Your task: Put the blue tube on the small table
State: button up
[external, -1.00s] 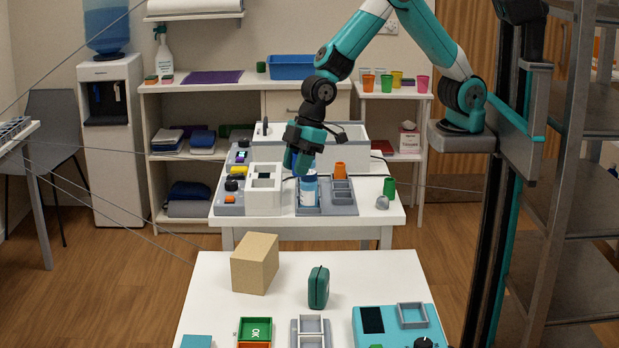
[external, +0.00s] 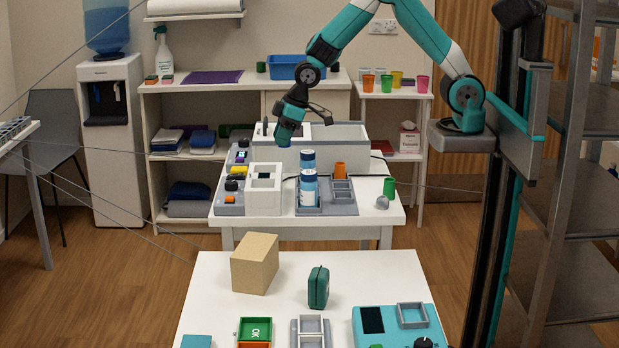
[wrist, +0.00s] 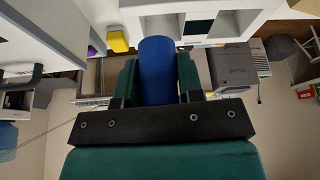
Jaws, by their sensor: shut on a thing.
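My gripper (external: 287,132) is above the back part of the middle white table (external: 300,222), in front of the long grey bin. In the wrist view my gripper (wrist: 158,78) has its green fingers on both sides of a blue tube (wrist: 158,62) and is shut on it. The tube's far end sticks out past the fingertips, apart from the white block. In the external view the tube can hardly be told from the fingers. Which table is the small one is not clear; a small white side table (external: 393,95) with coloured cups stands at the back right.
A long grey bin (external: 350,134) is behind.

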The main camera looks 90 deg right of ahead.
jog(key=s+a+r+n+g+y+p, duration=0.1)
jog(key=s+a+r+n+y, duration=0.1)
jog(key=s+n, duration=0.35)
jog(key=s+a+r+n+g+y, duration=0.1)
jog(key=s+a+n+g+y, duration=0.15)
jog(key=s+n, duration=0.35)
notch_tip(320, 180, up, 4)
jog(key=n+g+h, duration=0.2)
jog(key=n+g, duration=0.2)
jog(key=n, duration=1)
send_over(371, 204)
jog(key=f, duration=0.6)
jog(key=f+p, duration=0.1)
jog(key=f, duration=0.6)
jog(key=w+f+p, duration=0.1)
jog(key=f, duration=0.5)
jog(key=shift+d+f, duration=0.35)
jog(key=shift+f, duration=0.05)
jog(key=shift+f, duration=0.15)
jog(key=o, duration=0.7)
jog(key=shift+c, duration=0.2)
